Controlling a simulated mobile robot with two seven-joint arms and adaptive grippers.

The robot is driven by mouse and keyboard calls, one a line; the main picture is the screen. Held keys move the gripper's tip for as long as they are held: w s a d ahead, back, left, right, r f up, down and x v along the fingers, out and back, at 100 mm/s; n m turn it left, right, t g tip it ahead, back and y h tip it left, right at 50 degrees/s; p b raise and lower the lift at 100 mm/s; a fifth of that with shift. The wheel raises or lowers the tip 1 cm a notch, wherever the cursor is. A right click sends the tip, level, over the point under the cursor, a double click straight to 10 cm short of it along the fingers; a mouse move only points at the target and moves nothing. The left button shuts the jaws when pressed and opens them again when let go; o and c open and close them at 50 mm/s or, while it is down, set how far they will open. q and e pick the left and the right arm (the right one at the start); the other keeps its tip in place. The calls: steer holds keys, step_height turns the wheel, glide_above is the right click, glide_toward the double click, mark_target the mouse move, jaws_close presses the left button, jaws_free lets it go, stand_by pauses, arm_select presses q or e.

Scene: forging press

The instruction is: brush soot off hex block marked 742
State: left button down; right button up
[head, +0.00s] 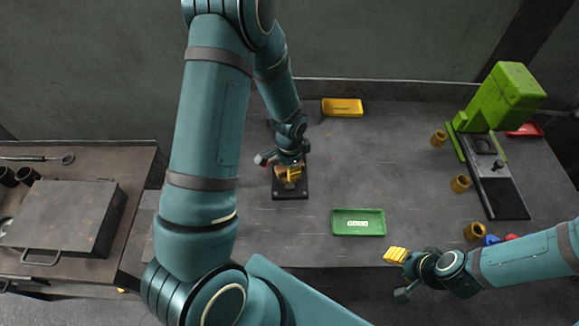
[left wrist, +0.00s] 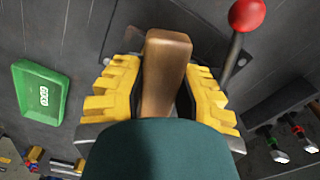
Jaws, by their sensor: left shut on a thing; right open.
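My left gripper (head: 290,173) is over a dark plate (head: 291,193) left of the middle of the bench. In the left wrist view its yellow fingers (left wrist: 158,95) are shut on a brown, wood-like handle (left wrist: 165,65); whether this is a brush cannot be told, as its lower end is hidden. Several brass-brown short blocks (head: 460,183) stand at the right side of the bench; their shape and marks are too small to read, so I cannot tell which is 742. My right gripper (head: 395,256) is open and empty at the front edge, right of the green tray.
A green tray (head: 371,230) with a white label lies mid-bench, a yellow tray (head: 342,107) at the back. A green press (head: 505,95) stands at right. A red-knobbed lever (left wrist: 247,14) is close to my left gripper. A metal box (head: 65,215) sits on the left bench.

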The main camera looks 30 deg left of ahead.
arm_select(q)
steer(key=shift+f+b, duration=0.5)
stand_by(0.5)
steer(key=shift+s+a+r, duration=0.1)
steer(key=shift+s+a, duration=0.45)
steer(key=shift+s, duration=0.2)
steer(key=shift+w+d, duration=0.1)
steer(key=shift+w+d+b, duration=0.2)
steer(key=shift+w+d, duration=0.3)
steer(key=shift+w, duration=0.2)
steer(key=shift+w+d+b, duration=0.2)
steer(key=shift+w+d, duration=0.3)
steer(key=shift+w, duration=0.15)
steer(key=shift+s+a, duration=0.1)
